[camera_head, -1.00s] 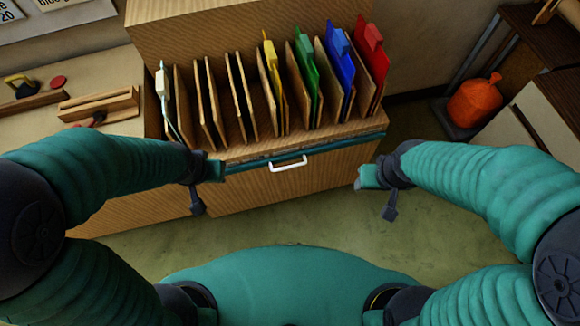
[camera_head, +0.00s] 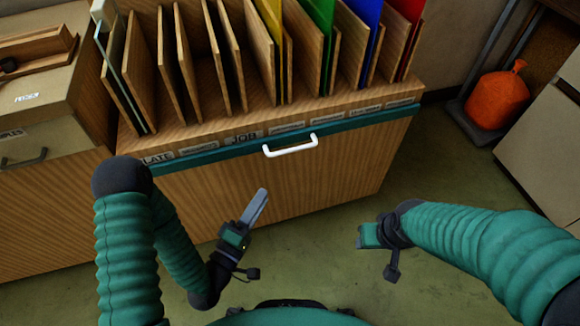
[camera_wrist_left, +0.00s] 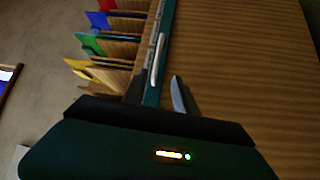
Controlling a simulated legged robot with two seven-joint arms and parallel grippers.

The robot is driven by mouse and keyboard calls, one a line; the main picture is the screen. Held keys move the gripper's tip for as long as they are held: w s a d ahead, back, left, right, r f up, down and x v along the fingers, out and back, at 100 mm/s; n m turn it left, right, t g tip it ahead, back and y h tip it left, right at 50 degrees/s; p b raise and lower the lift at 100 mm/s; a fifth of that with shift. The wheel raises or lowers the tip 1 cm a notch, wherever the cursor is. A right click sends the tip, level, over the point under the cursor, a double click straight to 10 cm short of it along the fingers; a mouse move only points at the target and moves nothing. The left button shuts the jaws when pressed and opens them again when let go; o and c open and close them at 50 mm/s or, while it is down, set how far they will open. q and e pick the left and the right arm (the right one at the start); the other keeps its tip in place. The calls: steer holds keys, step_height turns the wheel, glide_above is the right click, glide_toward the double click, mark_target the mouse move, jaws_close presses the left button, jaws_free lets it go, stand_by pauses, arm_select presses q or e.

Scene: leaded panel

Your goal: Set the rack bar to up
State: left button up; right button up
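The rack bar (camera_head: 230,150) is a teal strip along the front edge of the wooden rack, below the row of dividers. A white handle (camera_head: 290,146) is fixed to its middle. My left gripper (camera_head: 262,193) is below and in front of the handle, apart from it, pointing up toward the rack. In the left wrist view its two fingers (camera_wrist_left: 158,88) are spread with nothing between them. The handle (camera_wrist_left: 155,62) and the bar (camera_wrist_left: 167,30) show beyond the fingertips there. My right gripper (camera_head: 366,236) is low at the right, away from the rack; its fingers are not clear.
Wooden dividers with yellow, green, blue and red sheets (camera_head: 362,30) stand in the rack. A light-framed piece (camera_head: 118,75) stands at its left end. An orange container (camera_head: 497,98) is on the floor at right. The floor (camera_head: 330,235) before the rack is clear.

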arm_select(q)
steer(key=b, duration=1.1)
glide_toward(292, 149)
steer(key=w+f, duration=0.1)
steer(key=f, duration=0.1)
steer(key=x, duration=0.2)
steer(key=b+x, duration=0.1)
steer(key=x, duration=0.2)
steer(key=r+b+x, duration=0.1)
steer(key=x, duration=0.2)
steer(key=shift+w+d, duration=0.1)
steer(key=shift+d, duration=0.15)
steer(key=shift+w+d+r, duration=0.15)
steer(key=shift+w+r, duration=0.05)
steer(key=shift+w, duration=0.15)
steer(key=c, duration=0.7)
jaws_close()
steer(key=shift+f, duration=0.2)
